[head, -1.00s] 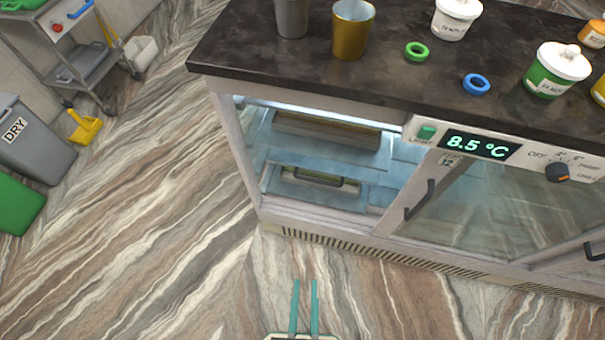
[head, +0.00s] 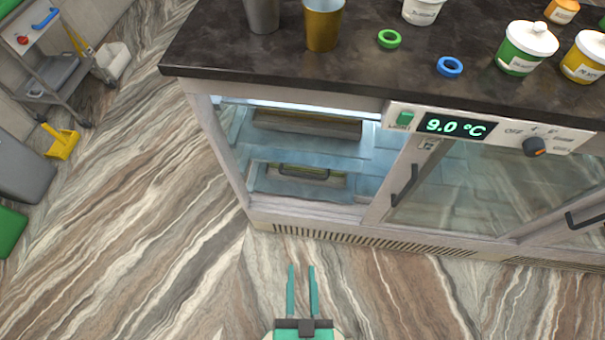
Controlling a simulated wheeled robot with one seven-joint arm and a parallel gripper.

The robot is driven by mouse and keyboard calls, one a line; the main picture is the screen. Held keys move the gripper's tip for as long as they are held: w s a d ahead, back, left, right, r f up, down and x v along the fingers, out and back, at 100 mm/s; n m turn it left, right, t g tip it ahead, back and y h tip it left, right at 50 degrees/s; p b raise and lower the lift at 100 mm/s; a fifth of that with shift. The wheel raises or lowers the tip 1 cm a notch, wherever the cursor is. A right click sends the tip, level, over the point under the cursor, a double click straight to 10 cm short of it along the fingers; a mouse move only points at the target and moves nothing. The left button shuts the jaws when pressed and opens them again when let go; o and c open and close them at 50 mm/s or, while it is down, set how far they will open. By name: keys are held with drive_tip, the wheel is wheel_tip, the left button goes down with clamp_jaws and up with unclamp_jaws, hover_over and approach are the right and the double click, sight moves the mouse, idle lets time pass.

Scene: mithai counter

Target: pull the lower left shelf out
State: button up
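The lower left shelf (head: 338,193) sits inside the open left bay of the counter's cold cabinet. It has a dark bar handle (head: 304,173) at its front and a tray or box behind the handle. The upper left shelf (head: 345,155) is above it and carries a long box (head: 305,125). My gripper (head: 301,268) is at the bottom middle of the head view, in front of the cabinet and apart from it. Its two teal fingers are spread with a gap between them, and nothing is held.
The cabinet's sliding glass door (head: 470,185) covers the bay to the right, with a dark handle (head: 404,185). The dark countertop (head: 350,65) overhangs above and holds cups, rings and tubs. A trolley (head: 55,75) and yellow dustpan (head: 62,142) stand far left. The marbled floor is clear.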

drive_tip(key=w+d+f+m+h, duration=0.2)
drive_tip(key=w+f+m, duration=0.8)
drive_tip(key=w+f, duration=0.4)
drive_tip(key=m, duration=0.8)
approach(305, 175)
drive_tip(key=shift+h, duration=0.4)
drive_tip(key=x, duration=0.6)
drive_tip(key=f+x, duration=0.1)
drive_tip(key=x, duration=0.3)
drive_tip(key=shift+a, duration=0.25)
drive_tip(key=shift+c, duration=0.7)
clamp_jaws()
